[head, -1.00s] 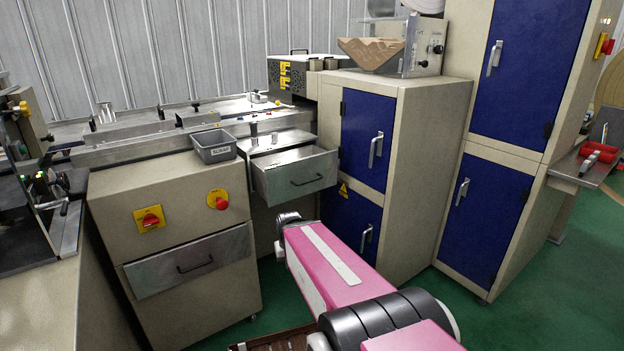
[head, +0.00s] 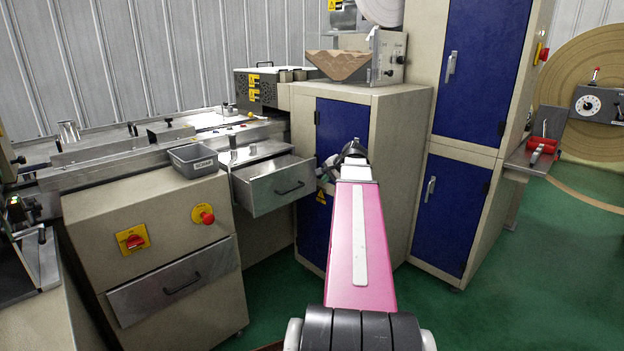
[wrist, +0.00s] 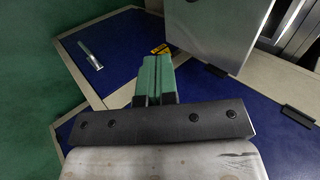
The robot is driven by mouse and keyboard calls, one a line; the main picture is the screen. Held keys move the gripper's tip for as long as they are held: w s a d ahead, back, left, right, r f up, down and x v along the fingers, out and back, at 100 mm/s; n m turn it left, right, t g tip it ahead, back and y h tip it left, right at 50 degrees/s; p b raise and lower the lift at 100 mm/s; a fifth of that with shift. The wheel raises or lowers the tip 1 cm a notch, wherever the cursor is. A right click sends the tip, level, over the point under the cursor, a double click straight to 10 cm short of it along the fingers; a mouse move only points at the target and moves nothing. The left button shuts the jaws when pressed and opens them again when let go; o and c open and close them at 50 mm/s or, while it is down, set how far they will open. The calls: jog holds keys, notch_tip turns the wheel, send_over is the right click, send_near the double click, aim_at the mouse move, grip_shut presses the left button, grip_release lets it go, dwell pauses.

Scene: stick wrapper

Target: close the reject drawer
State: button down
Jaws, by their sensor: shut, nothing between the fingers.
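The reject drawer (head: 262,195) is a grey metal drawer with a dark handle. It stands pulled out from the machine in the head view, left of the blue cabinet. A plain metal panel at the upper right of the wrist view (wrist: 222,32) appears to be part of it. My gripper (head: 325,169) is just right of the drawer's front right corner in the head view, partly hidden by my wrist. In the wrist view its green fingers (wrist: 155,70) are together and empty, left of the panel. I cannot tell whether they touch the drawer.
The blue-doored cabinet (head: 391,180) stands close right of the drawer; its door handle (wrist: 91,55) shows in the wrist view. A grey bin (head: 193,160) sits on the cream machine at left. A lower drawer (head: 175,283) is shut. Green floor is open at right.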

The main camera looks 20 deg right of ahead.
jog(key=d+r+m, duration=0.1)
jog(key=d+r, duration=0.2)
jog(key=r, duration=0.1)
send_near(310, 179)
jog(key=shift+t, duration=0.4)
jog(key=w+f, duration=0.2)
jog(key=f, duration=0.1)
jog(key=a+f, duration=0.1)
jog(key=f, duration=0.1)
jog(key=shift+w+f, duration=0.1)
jog(key=shift+w, duration=0.3)
jog(key=shift+w+a, duration=0.3)
jog(key=shift+w, duration=0.3)
jog(key=w+a, duration=0.1)
jog(key=w, duration=0.3)
jog(key=w+a, duration=0.1)
jog(key=w, duration=0.3)
jog(key=w+a, duration=0.2)
jog(key=w, duration=0.2)
jog(key=shift+w+a, duration=0.1)
jog(key=shift+w, duration=0.2)
jog(key=shift+w+a, duration=0.2)
jog(key=shift+w, duration=0.15)
